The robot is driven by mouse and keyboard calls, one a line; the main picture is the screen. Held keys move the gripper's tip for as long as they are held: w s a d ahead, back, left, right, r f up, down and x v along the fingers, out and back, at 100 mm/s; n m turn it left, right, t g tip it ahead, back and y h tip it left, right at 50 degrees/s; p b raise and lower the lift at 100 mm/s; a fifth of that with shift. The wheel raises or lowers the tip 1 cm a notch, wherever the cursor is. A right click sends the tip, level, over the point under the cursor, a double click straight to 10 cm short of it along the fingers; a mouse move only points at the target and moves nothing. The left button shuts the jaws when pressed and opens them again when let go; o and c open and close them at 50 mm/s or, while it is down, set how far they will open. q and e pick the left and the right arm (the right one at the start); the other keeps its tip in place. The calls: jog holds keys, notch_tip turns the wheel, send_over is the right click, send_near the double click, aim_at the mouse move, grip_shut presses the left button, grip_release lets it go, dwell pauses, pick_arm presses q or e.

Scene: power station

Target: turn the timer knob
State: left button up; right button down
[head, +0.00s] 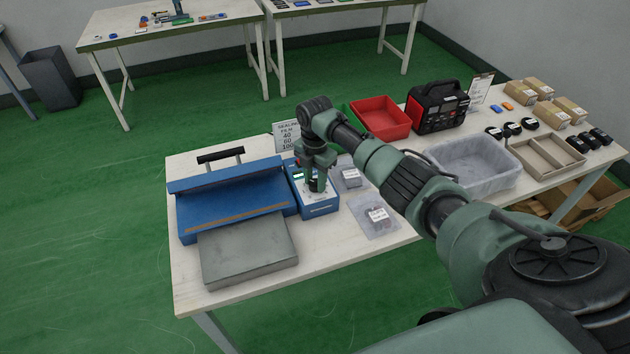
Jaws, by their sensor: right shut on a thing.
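The blue heat sealer (228,207) stands at the left end of the white table, with a grey metal plate (248,248) in front. Its blue control box (319,208) with a pale top adjoins it on the right. My right gripper (317,188) points down onto the top of this box, shut on the timer knob. The gripper hides the knob, so its setting cannot be read. My left gripper is not in view.
A sign (287,136) with numbers stands behind the box. Clear bags (376,214) lie to its right. Farther right are a red bin (380,117), a black and red power unit (437,107) and a grey tub (472,166).

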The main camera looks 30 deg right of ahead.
aim_at(315, 182)
jog(key=shift+w+r+n, duration=0.1)
jog(key=shift+r+n, duration=0.05)
jog(key=shift+n, duration=0.25)
jog(key=c, duration=1)
grip_release()
jog(key=shift+o, duration=0.2)
notch_tip(315, 182, up, 8)
jog(key=shift+f+b, duration=0.15)
jog(key=shift+b, duration=0.55)
